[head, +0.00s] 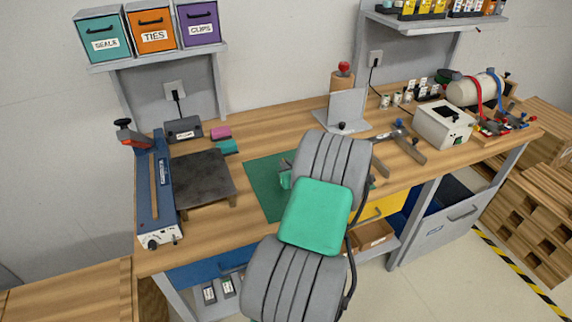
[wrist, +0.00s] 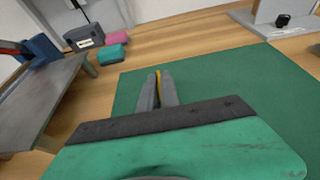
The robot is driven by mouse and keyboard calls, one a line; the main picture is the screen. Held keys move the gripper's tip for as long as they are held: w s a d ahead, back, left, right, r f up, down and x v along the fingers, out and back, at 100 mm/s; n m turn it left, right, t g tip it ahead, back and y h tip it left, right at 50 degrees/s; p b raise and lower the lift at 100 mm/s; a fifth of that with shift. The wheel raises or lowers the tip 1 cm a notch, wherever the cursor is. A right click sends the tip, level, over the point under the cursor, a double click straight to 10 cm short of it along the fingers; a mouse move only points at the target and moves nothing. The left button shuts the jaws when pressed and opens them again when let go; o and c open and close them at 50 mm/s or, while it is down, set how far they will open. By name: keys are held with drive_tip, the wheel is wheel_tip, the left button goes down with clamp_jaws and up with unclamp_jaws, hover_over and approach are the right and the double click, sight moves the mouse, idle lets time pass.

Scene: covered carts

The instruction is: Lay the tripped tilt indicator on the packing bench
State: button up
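My gripper (wrist: 157,76) shows in the wrist view above the green mat, its two grey fingers close together. A thin yellow-edged piece (wrist: 160,88) shows between the fingers, seen edge-on. It may be the tilt indicator, but its face and tripped mark are hidden. In the head view my arm hides the fingers and what they hold. The packing bench (head: 215,227) has a wooden top, and the green mat (head: 262,188) lies on it, also large in the wrist view (wrist: 225,82). I cannot tell whether the piece touches the mat.
Left of the mat are a dark raised plate (head: 205,178) and a blue sealer (head: 160,205). Pink (head: 221,132) and green (head: 224,147) blocks lie behind. A grey upright stand (head: 342,112) and a white box machine (head: 443,124) stand to the right. Mat space around the fingers looks clear.

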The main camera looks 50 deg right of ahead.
drive_tip(key=o, duration=0.4)
drive_tip(key=shift+c, duration=0.2)
